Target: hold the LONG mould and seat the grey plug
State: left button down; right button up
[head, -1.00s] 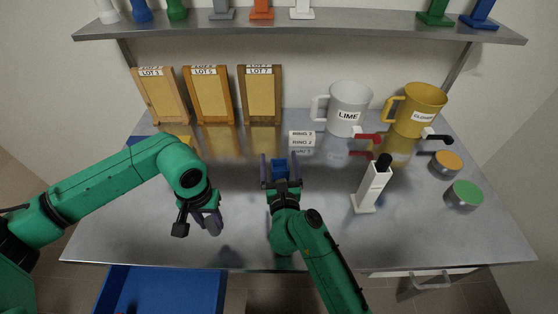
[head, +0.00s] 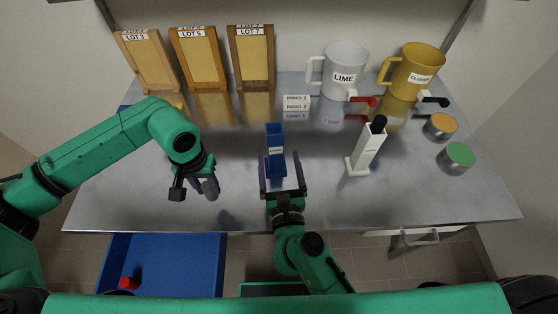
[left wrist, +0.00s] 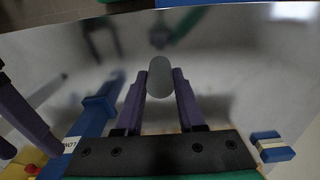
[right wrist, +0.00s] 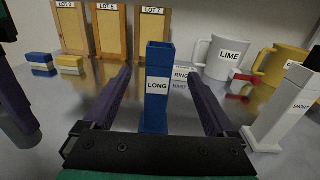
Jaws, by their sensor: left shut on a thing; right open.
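The blue LONG mould (head: 275,158) stands upright on the metal bench; its label faces me in the right wrist view (right wrist: 157,100). My right gripper (head: 281,162) is open around the near side of the mould. Its fingers are on either side, with gaps visible in the right wrist view. My left gripper (head: 208,187) is to the left of the mould, above the bench, shut on the grey plug (left wrist: 160,77). The plug is mostly hidden in the head view. In the left wrist view the mould (left wrist: 95,115) is at the left, apart from the plug.
A white SHORT mould (head: 365,150) with a black top stands to the right. Lime (head: 345,67) and yellow (head: 412,75) jugs, wooden lot frames (head: 252,60) and ring labels (head: 296,102) are behind. Two lidded tins (head: 457,158) are far right. A blue bin (head: 170,265) lies below the front edge.

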aim_at(274, 126)
pick_arm(q)
jog(key=shift+w, duration=0.1)
pick_arm(e)
jog(key=shift+w, duration=0.1)
jog(key=w, duration=0.8)
jog(key=w+a+r, duration=0.1)
jog(key=w, duration=0.3)
jog(key=shift+a, duration=0.1)
jog(key=shift+r, duration=0.1)
jog(key=shift+s, duration=0.1)
jog(key=shift+c, duration=0.3)
grip_shut()
